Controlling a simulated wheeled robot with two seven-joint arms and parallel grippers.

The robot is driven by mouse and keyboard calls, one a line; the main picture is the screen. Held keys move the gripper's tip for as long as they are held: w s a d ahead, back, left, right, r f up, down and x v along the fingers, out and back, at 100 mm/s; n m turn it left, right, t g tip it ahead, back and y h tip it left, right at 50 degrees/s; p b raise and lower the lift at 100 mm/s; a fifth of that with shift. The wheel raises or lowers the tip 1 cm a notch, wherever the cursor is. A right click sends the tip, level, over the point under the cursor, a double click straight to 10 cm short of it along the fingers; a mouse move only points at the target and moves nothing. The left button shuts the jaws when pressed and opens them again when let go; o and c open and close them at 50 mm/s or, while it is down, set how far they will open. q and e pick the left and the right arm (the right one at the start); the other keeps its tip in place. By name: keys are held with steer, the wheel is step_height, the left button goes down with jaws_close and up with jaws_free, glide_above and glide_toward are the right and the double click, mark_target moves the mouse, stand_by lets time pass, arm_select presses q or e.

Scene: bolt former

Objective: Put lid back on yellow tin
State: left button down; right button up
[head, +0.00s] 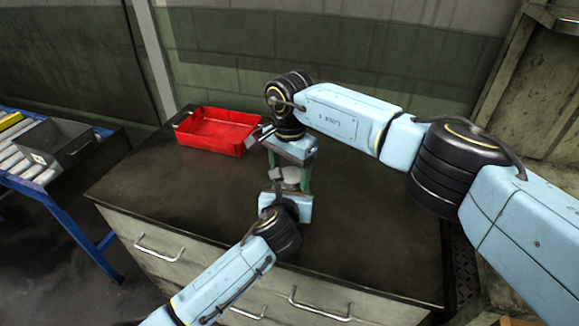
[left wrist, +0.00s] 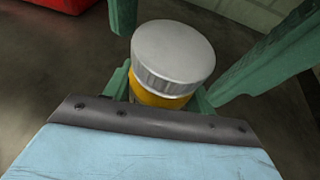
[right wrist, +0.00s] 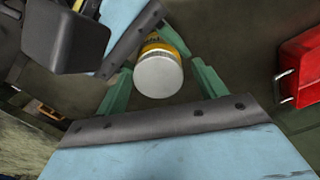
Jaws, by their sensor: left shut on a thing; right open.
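The yellow tin (left wrist: 157,98) is held in my left gripper (left wrist: 160,95), whose green fingers close on its sides just above the worktop. The round grey lid (left wrist: 173,52) is on top of the tin and looks tilted or offset from it; I cannot tell whether it is seated. The lid also shows in the right wrist view (right wrist: 158,77) and the head view (head: 291,174). My right gripper (right wrist: 161,82) is open, its fingers on either side of the lid with visible gaps. In the head view, the grippers hide much of the tin.
A red tray (head: 215,132) stands at the back left of the dark worktop (head: 365,225). A dark bin (head: 60,143) sits on a blue-framed rack to the left. A wall is behind the worktop. The worktop's right side is clear beneath my right arm.

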steer(key=c, duration=1)
steer(key=m, duration=0.6)
steer(key=shift+w+r, duration=0.1)
steer(key=shift+w, duration=0.05)
steer(key=o, duration=1)
steer(key=shift+o, duration=0.3)
steer(key=shift+a, duration=0.1)
steer(key=shift+s+a, duration=0.1)
steer(key=shift+s, duration=0.15)
